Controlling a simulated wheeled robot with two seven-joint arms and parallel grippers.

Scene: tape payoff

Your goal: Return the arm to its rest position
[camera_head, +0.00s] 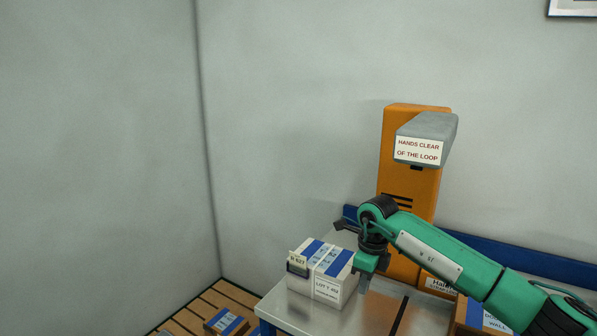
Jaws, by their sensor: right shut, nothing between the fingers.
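My right arm, green and black, comes in from the lower right over a metal table (302,317). My right gripper (364,284) points down and is shut and empty, at the right side of a white carton (326,286) with blue bands and a lot label. I cannot tell if it touches the carton. My left gripper is not in view.
An orange machine (408,150) with a grey head (430,127) marked "HANDS CLEAR OF THE LOOP" stands behind my arm. A blue rail (500,254) runs along the back. A brown box (478,318) is at lower right. Another carton (227,323) lies on a wooden pallet (190,318) at lower left.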

